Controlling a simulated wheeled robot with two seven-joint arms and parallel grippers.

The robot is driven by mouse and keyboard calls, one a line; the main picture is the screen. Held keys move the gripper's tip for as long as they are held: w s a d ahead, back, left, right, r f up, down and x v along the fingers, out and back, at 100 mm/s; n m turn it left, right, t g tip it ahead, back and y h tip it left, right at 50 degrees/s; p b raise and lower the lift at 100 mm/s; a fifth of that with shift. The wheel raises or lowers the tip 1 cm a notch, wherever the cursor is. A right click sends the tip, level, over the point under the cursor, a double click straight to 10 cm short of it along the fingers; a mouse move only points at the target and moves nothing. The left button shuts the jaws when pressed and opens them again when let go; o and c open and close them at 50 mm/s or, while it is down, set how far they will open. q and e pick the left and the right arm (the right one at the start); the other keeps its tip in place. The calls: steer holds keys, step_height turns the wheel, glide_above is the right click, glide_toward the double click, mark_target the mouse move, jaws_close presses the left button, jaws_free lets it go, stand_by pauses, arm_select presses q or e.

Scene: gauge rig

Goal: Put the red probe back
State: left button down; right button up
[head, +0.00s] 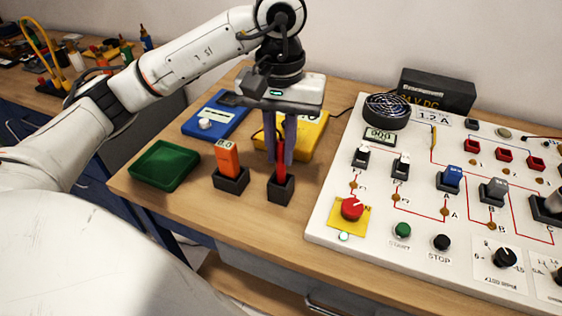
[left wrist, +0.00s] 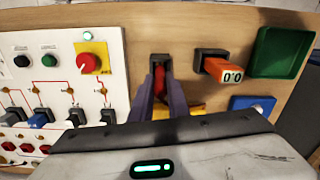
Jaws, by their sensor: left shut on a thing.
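The red probe (head: 281,163) stands upright with its lower end in a small black holder (head: 281,190) on the wooden table. My left gripper (head: 280,159) points down over the holder and is shut on the red probe. In the left wrist view the probe (left wrist: 159,78) shows between the fingers, with the black holder (left wrist: 159,58) just beyond them. How deep the probe sits in the holder is hard to tell. My right gripper is in neither view.
An orange meter (head: 227,158) stands in its own black holder just left. A green tray (head: 165,166), a blue device (head: 214,115) and a yellow device (head: 305,137) lie nearby. The white gauge panel (head: 325,215) with switches and knobs fills the right side.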

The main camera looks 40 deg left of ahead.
mark_target(281, 183)
arm_select(q)
step_height(281, 183, down, 3)
steer(key=shift+f, duration=0.1)
steer(key=shift+f, duration=0.1)
steer(key=c, duration=1.7)
jaws_free()
steer(key=shift+r, duration=0.4)
step_height(281, 183, up, 12)
steer(key=shift+f+p, duration=0.2)
steer(key=shift+p, duration=0.95)
